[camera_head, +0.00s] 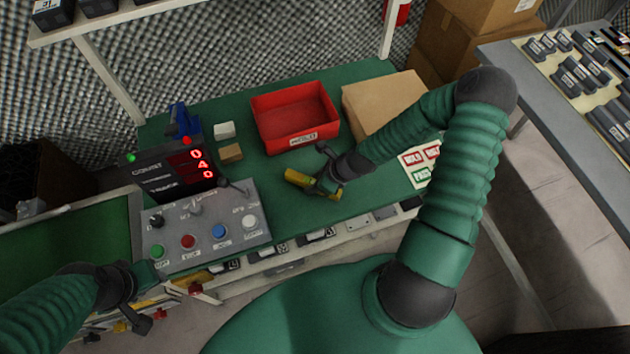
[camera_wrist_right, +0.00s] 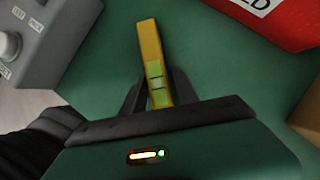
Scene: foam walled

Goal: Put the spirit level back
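The yellow spirit level (camera_head: 297,177), with green windows, is at the front middle of the green bench top (camera_head: 262,190). My right gripper (camera_head: 322,186) is at its right part, one finger on each side. In the right wrist view, the level (camera_wrist_right: 151,45) runs between the two dark fingers (camera_wrist_right: 158,85), which look closed against its sides. Part of the level is hidden under the gripper. Whether it rests on the bench or hangs just above is unclear. My left gripper (camera_head: 140,305) is at lower left, away from the level; its fingers are hard to read.
A red bin (camera_head: 296,118) with a label stands behind the level, a cardboard box (camera_head: 378,98) to its right. A control box (camera_head: 205,225) with buttons and a counter display (camera_head: 168,170) stand left. Small white (camera_head: 224,130) and brown (camera_head: 231,153) blocks lie nearby. Label cards (camera_head: 421,160) lie right.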

